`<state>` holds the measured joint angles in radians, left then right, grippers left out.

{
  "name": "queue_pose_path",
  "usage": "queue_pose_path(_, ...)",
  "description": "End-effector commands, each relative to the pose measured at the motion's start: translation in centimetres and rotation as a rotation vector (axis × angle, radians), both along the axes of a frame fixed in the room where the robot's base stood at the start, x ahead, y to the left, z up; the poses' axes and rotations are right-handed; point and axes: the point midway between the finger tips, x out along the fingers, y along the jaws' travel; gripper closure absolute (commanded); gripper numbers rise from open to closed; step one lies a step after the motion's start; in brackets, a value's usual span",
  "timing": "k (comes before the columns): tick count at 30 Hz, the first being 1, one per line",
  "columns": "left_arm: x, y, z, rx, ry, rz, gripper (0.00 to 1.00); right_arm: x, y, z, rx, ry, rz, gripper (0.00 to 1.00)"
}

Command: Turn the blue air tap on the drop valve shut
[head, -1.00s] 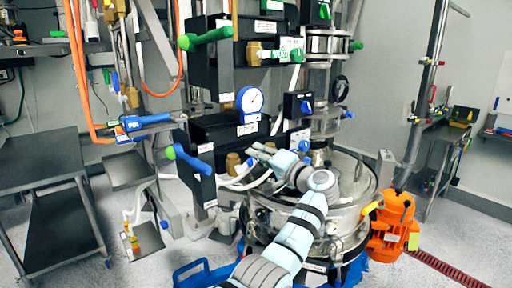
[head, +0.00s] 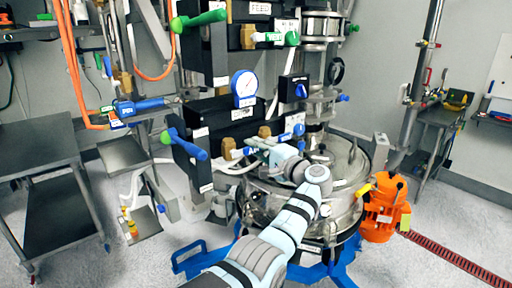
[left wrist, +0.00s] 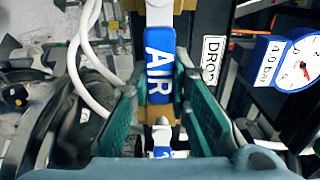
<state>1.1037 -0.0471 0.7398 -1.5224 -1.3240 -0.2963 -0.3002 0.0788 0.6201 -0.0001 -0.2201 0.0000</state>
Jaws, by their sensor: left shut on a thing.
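The blue air tap, lettered AIR, fills the upper middle of the left wrist view (left wrist: 160,65), in front of brass fittings. In the head view its blue lever (head: 250,151) is small and partly hidden by my gripper. My left gripper (head: 264,146) is shut on the tap, with its green finger pads (left wrist: 160,100) on either side of the lever. The drop valve is the black block (head: 220,118) behind it, and part of its DROP label (left wrist: 212,60) shows in the left wrist view. My right gripper is out of view.
A blue pressure gauge (head: 245,88) stands just above the tap. A blue-handled lever (head: 187,146) sticks out to the left. The round steel sifter (head: 345,180) lies below my wrist, with an orange motor (head: 384,207) at its right. White hoses (left wrist: 82,70) run beside the tap.

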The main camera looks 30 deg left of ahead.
Motion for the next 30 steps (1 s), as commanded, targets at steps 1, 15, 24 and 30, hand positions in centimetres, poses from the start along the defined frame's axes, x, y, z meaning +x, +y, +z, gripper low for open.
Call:
queue_pose_path(1,0.0,0.0,-0.2,-0.001,0.004,0.0,1.0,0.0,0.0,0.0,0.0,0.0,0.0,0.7)
queue_pose_path(15,0.0,0.0,-0.1,0.0,0.002,0.0,0.62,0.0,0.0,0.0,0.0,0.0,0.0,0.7)
queue_pose_path(24,-0.4,-1.7,-0.1,-0.001,0.001,-0.003,0.62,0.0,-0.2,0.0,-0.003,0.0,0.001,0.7)
queue_pose_path(30,-2.0,-6.9,-0.2,-0.004,0.002,-0.004,0.62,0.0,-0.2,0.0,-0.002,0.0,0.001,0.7)
